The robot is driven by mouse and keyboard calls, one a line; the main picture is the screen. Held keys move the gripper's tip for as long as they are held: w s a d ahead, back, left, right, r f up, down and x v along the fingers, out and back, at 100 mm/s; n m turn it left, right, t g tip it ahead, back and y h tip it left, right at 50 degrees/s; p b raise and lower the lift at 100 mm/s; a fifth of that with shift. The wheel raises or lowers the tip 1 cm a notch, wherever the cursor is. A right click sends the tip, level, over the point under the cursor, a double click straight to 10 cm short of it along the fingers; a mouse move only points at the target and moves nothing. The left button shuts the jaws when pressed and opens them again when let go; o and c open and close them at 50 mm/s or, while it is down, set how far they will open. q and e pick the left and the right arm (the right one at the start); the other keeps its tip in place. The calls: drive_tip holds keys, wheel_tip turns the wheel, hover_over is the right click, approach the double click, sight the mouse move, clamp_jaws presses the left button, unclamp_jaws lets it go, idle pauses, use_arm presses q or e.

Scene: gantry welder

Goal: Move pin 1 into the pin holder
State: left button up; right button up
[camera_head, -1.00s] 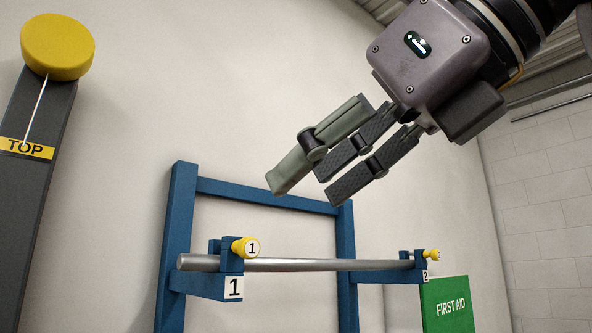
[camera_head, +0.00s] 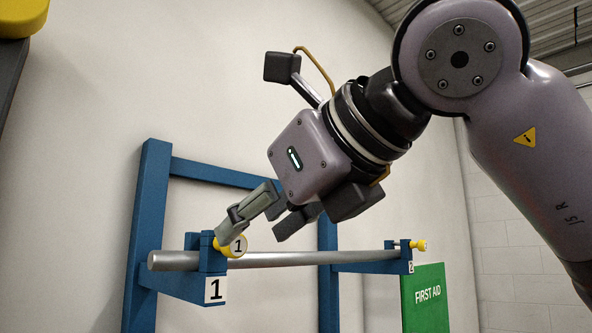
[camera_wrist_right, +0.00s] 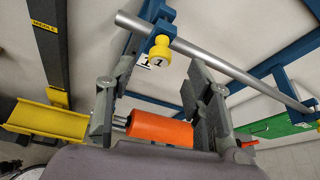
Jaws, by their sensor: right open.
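Pin 1 (camera_head: 238,246), a yellow knob with a white "1" face, sits in the blue bracket above the "1" plate at the near end of the grey bar. It also shows in the right wrist view (camera_wrist_right: 162,46), ahead of and between the fingers. My right gripper (camera_head: 260,226) is open and close to pin 1; in the head view one fingertip overlaps the knob's upper edge. I cannot tell whether it touches. In the right wrist view the gripper (camera_wrist_right: 160,75) has nothing between its fingertips. I cannot identify the pin holder. My left gripper is not in view.
The grey bar (camera_head: 300,258) rests across the blue frame (camera_head: 148,220), with yellow pin 2 (camera_head: 420,246) at its far end. A green first aid box (camera_head: 427,298) is at right. The wrist view shows an orange cylinder (camera_wrist_right: 160,128) and yellow trough (camera_wrist_right: 45,122) below.

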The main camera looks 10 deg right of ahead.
sight(238, 241)
drive_tip(key=shift+p+x, duration=0.45)
drive_tip(key=shift+x, duration=1.65)
drive_tip(key=shift+w+a+f, duration=0.15)
drive_tip(key=shift+w+a, duration=0.05)
drive_tip(key=shift+w, duration=0.15)
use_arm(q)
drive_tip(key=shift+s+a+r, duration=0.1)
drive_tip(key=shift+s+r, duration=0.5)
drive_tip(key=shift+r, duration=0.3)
use_arm(e)
drive_tip(key=shift+s, duration=0.15)
drive_tip(key=shift+d, duration=0.1)
drive_tip(key=shift+c, duration=0.4)
